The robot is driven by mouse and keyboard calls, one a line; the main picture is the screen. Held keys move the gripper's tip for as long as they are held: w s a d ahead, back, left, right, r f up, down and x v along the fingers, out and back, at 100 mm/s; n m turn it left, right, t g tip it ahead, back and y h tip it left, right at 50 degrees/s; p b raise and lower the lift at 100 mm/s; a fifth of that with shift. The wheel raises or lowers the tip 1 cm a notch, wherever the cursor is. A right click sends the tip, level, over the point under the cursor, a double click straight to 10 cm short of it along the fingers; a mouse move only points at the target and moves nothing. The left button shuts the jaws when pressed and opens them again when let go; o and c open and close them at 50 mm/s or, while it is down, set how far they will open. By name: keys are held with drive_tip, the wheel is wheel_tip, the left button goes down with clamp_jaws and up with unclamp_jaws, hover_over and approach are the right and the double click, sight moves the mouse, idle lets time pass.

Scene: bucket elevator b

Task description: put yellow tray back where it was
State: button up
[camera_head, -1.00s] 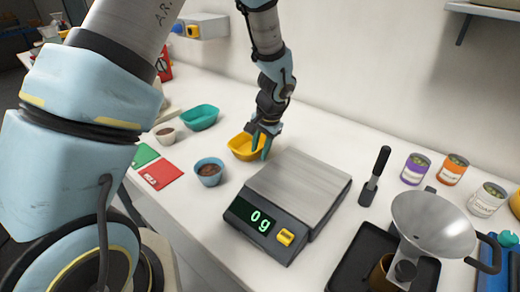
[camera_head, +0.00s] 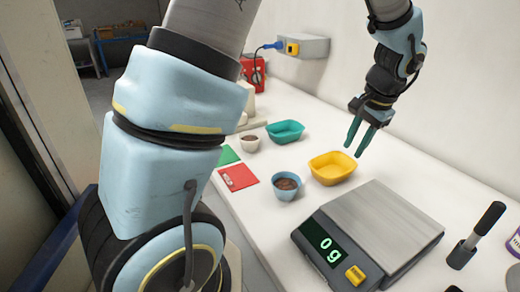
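The yellow tray (camera_head: 333,168) stands upright on the white counter, left of the scale, and looks empty. My gripper (camera_head: 357,143) hangs above and just right of the tray's far edge, with its two teal fingers pointing down. The fingers are apart with nothing between them, and they look clear of the tray. A teal tray (camera_head: 286,131) lies further back to the left.
A kitchen scale (camera_head: 385,235) reading 0 g stands right of the yellow tray. A blue bowl with brown contents (camera_head: 286,185), a red card (camera_head: 238,177), a green card (camera_head: 227,155) and a small bowl (camera_head: 250,143) lie left. A black-handled tool (camera_head: 478,235) is at right.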

drive_tip(key=s+a+n+h, duration=0.1)
drive_tip(key=a+n, duration=1)
drive_tip(key=a, duration=2.1)
drive_tip(key=shift+s+f+g, duration=0.25)
drive_tip(key=shift+s+g, duration=0.15)
drive_tip(key=shift+s, duration=0.25)
